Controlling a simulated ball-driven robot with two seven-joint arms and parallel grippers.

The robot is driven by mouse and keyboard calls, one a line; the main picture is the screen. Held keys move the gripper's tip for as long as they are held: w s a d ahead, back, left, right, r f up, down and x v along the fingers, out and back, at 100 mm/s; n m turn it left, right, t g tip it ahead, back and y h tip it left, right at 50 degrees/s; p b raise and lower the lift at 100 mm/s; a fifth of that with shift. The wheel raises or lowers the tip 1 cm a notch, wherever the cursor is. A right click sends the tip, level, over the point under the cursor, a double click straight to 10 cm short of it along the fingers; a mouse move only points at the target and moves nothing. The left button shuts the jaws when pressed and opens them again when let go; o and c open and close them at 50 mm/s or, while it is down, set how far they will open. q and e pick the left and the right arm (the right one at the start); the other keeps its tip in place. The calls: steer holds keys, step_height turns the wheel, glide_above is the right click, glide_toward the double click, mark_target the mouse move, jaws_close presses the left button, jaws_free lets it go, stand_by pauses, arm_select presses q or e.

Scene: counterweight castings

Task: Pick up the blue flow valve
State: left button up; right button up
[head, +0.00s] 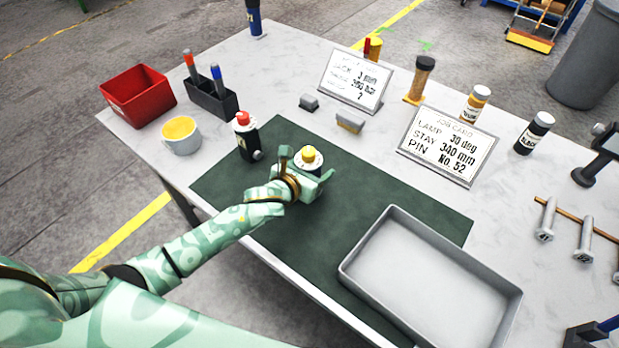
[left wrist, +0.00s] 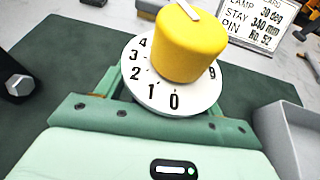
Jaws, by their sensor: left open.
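A valve with a yellow knob (head: 308,155) and a white numbered dial stands upright on the dark green mat (head: 370,200). In the left wrist view its yellow knob (left wrist: 185,45) is large and close, with the dial (left wrist: 150,90) below it. My left gripper (head: 306,168) is open, its fingers on either side of this valve under the dial; the dial hides whether they touch it. A dark valve with a red top (head: 246,135) stands on the mat to the left. I see no valve that is clearly blue. My right gripper is not in view.
A grey tray (head: 371,234) lies at the mat's right. A red bin (head: 137,95), a cup (head: 181,136) and a pen holder (head: 212,100) stand at the left. Two cards (head: 355,79) and several bottles stand behind. The mat is clear between valve and tray.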

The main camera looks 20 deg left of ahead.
arm_select(q)
steer(key=shift+r, duration=0.15)
jaws_close()
